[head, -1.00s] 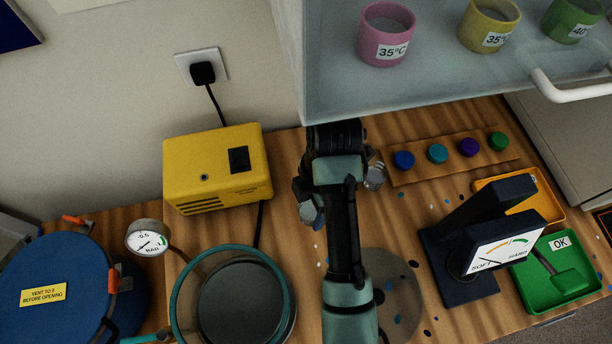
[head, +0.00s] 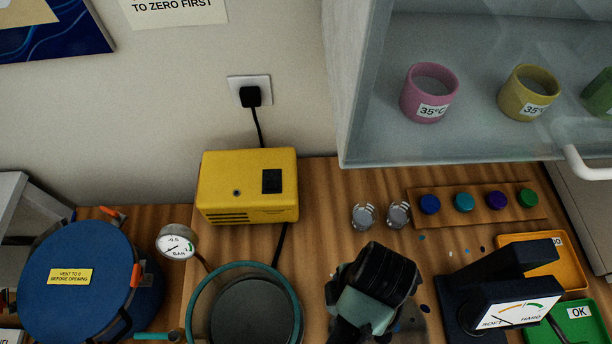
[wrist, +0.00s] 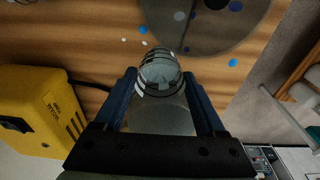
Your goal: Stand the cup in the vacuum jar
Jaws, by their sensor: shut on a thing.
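A clear cup (wrist: 158,72) with dark marks round it sits between the blue fingers of my gripper (wrist: 160,90) in the wrist view. My gripper is shut on it. In the head view my gripper's dark body (head: 378,278) hides the cup. The vacuum jar (head: 205,286) is the round vessel with a teal rim and dark grey floor, at the bottom centre-left of the head view. It looks open at the top and empty, and its front is cut off. My gripper is to its right, apart from it.
A yellow pump box (head: 225,190) and a gauge (head: 177,242) stand behind the jar. A blue lidded pot (head: 60,310) is on the left. Two small clear pieces (head: 363,216) stand behind my gripper. A hardness tester (head: 480,290) and green tray (head: 580,325) are on the right.

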